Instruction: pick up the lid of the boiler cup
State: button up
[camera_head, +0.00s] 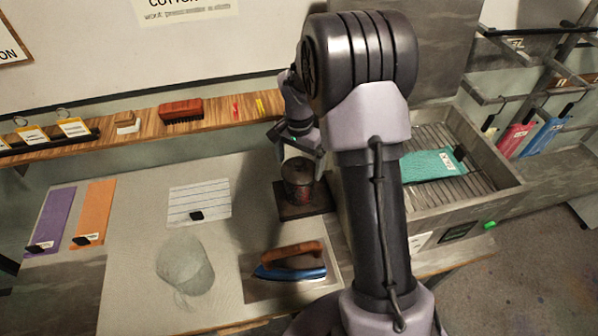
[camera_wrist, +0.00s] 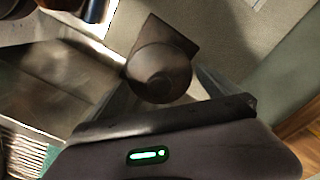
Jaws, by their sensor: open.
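The boiler cup (camera_head: 298,184) is dark and round and stands upright on a dark square plate (camera_head: 303,211) on the table. In the wrist view its round brown lid (camera_wrist: 172,86) with a small central knob shows from above, with a corner of the square plate (camera_wrist: 165,33) behind it. My gripper (camera_head: 300,157) points down over the cup, its fingers near the top. In the wrist view the fingers of my gripper (camera_wrist: 158,88) stand apart on either side of the lid. I cannot tell whether they touch it. My arm hides part of the plate's right side.
A blue iron (camera_head: 292,266) with a wooden handle lies in front of the cup. A striped cloth (camera_head: 199,204) lies to the left. A grey tray (camera_head: 490,195) with a teal cloth is at right. A wooden shelf (camera_head: 225,112) with a brush runs behind.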

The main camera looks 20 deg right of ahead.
jog(key=shift+s, duration=0.15)
jog(key=c, duration=1.6)
grip_shut()
